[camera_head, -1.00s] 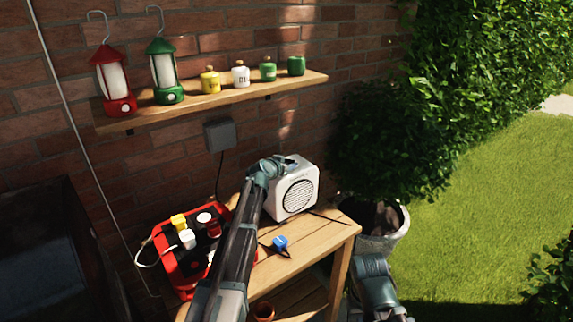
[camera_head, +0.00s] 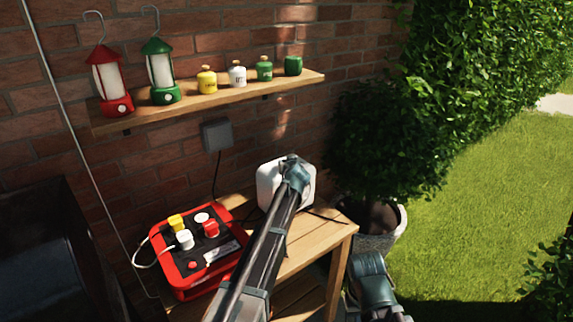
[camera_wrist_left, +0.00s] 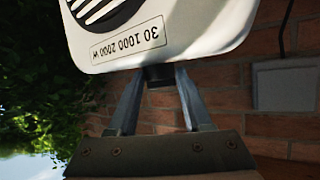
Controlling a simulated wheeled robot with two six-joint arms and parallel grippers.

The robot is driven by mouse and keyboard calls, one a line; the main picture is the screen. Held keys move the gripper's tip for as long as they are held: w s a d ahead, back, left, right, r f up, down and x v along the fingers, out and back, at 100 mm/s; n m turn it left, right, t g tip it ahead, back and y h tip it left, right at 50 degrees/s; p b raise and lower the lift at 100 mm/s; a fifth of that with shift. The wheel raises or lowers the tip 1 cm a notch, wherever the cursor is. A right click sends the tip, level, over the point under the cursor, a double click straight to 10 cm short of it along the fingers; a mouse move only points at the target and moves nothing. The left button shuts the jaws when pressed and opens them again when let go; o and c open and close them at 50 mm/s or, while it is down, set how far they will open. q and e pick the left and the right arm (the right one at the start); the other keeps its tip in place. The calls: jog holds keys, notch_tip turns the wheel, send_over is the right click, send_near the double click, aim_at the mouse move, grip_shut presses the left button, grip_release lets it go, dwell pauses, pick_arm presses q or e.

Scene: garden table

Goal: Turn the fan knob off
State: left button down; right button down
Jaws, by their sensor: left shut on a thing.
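The fan (camera_head: 268,190) is a white box on the wooden table. Its front grille faces the robot but is mostly hidden by my arm in the head view. In the left wrist view the white fan body (camera_wrist_left: 195,25) appears upside down, with printed marks "30 1000 2000 W" (camera_wrist_left: 128,38). A small dark knob (camera_wrist_left: 158,76) sticks out from the body beside these marks. My left gripper (camera_head: 292,163) is at the top of the fan, and in the wrist view its fingers are shut on the knob.
A red socket box (camera_head: 180,282) with yellow, white and red plugs stands left on the table (camera_head: 318,237). A shelf (camera_head: 225,98) above holds two lanterns and several small canisters. A potted bush (camera_head: 385,225) stands at the right.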

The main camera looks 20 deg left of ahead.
pick_arm(q)
jog(key=n+g+y, duration=0.1)
jog(key=n, duration=0.1)
jog(key=w+n+g+y, duration=0.1)
jog(key=n+g+y, duration=0.1)
jog(key=d+n+g+y, duration=0.1)
jog(key=n+y, duration=0.1)
jog(key=shift+w+d, duration=0.1)
jog(key=shift+w, duration=0.05)
jog(key=n+g, duration=0.1)
jog(key=n+g+y, duration=0.1)
jog(key=g, duration=0.1)
jog(key=n+g+y, duration=0.1)
jog(key=n, duration=0.1)
jog(key=shift+w+d+g, duration=0.15)
jog(key=shift+w+g, duration=0.15)
jog(key=shift+n+g+y, duration=0.5)
jog(key=shift+n+g, duration=0.6)
jog(key=shift+g, duration=0.1)
jog(key=shift+f, duration=0.1)
jog(key=shift+c, duration=1.8)
grip_release()
